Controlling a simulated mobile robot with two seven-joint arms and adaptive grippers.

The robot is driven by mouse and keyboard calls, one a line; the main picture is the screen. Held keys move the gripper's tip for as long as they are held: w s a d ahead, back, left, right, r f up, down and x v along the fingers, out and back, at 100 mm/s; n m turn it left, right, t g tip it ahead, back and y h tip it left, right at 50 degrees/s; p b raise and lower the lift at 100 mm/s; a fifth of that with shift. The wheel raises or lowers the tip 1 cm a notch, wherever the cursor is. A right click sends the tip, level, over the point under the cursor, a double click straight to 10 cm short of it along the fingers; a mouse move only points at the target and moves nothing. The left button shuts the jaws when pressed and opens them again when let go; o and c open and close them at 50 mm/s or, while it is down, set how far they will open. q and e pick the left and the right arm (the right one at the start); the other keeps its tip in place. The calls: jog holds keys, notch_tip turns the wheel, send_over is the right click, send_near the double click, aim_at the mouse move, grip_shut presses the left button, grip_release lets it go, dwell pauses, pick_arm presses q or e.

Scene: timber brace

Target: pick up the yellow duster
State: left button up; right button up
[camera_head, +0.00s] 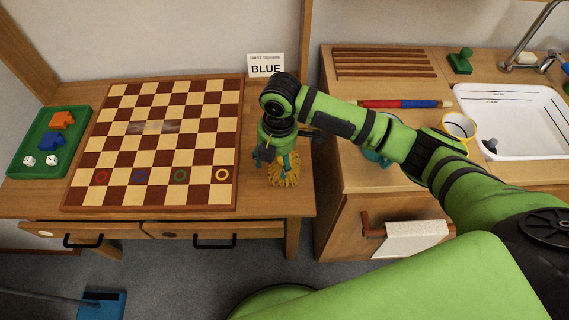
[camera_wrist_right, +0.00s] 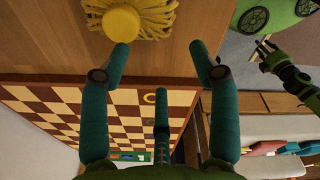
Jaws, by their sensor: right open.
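The yellow duster (camera_head: 286,172) lies on the wooden table, right of the chessboard, with a fringed edge. My right gripper (camera_head: 275,150) is above it and covers part of it in the head view. In the right wrist view, the duster (camera_wrist_right: 125,22) has a round yellow middle and stringy strands, at the top edge and partly cut off. The fingers of my right gripper (camera_wrist_right: 160,62) are spread, with nothing between them; the left finger's tip shows just below the duster. My left gripper (camera_wrist_right: 265,52) shows small at the right of the wrist view, away from the duster; its jaws are unclear.
The chessboard (camera_head: 163,140) fills the table's middle, with a green tray (camera_head: 50,139) at left. A "BLUE" sign (camera_head: 265,66) stands behind my right gripper. Across a gap, the right counter holds a mug (camera_head: 458,127), a red-and-blue rod (camera_head: 405,104) and a sink (camera_head: 515,120).

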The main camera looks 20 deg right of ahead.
jog(key=shift+n+h, duration=0.4)
jog(key=w+d+r, duration=0.2)
jog(key=shift+w+d, duration=0.15)
jog(key=shift+d, duration=0.25)
jog(key=shift+w+d, duration=0.15)
jog(key=shift+d, duration=0.15)
jog(key=f, duration=0.6)
jog(key=shift+w+f, duration=0.2)
jog(key=shift+f, duration=0.2)
jog(key=shift+c, duration=0.4)
grip_shut()
